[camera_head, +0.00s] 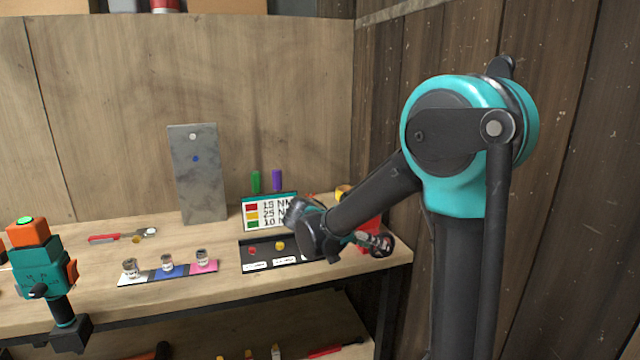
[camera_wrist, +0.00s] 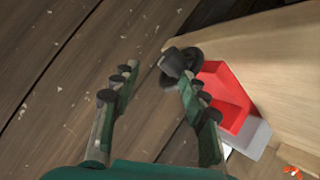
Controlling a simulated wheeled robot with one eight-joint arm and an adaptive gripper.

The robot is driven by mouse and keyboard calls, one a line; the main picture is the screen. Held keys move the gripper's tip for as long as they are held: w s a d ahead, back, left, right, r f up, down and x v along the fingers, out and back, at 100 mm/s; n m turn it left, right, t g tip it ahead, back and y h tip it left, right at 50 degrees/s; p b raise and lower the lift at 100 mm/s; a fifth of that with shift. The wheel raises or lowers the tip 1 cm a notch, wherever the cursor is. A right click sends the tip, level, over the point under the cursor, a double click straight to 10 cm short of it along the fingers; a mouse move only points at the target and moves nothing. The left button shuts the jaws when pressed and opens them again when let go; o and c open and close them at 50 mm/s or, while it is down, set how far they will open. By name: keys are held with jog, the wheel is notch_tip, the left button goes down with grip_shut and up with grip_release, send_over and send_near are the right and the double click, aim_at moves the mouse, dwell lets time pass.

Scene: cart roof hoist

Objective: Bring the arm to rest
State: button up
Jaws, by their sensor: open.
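My arm reaches over the right end of the wooden workbench (camera_head: 70,250). My gripper (camera_wrist: 158,78) shows in the wrist view with its two green and dark fingers spread apart and nothing seen between them. In the head view it is small and partly hidden by my arm's dark links, near the bench's right end. A red block-like holder (camera_wrist: 226,95) lies just right of the right finger. A dark round part (camera_wrist: 180,63) sits beside it, close to the right fingertips; I cannot tell whether they touch.
A black tray (camera_head: 254,262) with small red and yellow parts lies left of my gripper. A torque sign (camera_head: 262,212), a grey plate (camera_head: 198,175) and a strip with several small jars (camera_head: 167,263) stand farther left. A teal and orange device (camera_head: 40,265) is at the left. A wooden wall closes the right side.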

jog(key=s+d+f+n+g+y, duration=0.2)
jog(key=s+d+f+n+y, duration=0.25)
jog(key=s+d+f, duration=0.4)
jog(key=s+a+f+n+y, duration=0.1)
jog(key=s+a+f+y, duration=0.1)
jog(key=s, duration=0.4)
jog(key=s+a+f+n+t+y, duration=0.1)
jog(key=s+f+y, duration=0.3)
jog(key=s, duration=0.1)
jog(key=shift+s+a+f+n, duration=0.25)
jog(key=shift+s+a+n, duration=0.1)
jog(key=shift+s, duration=0.05)
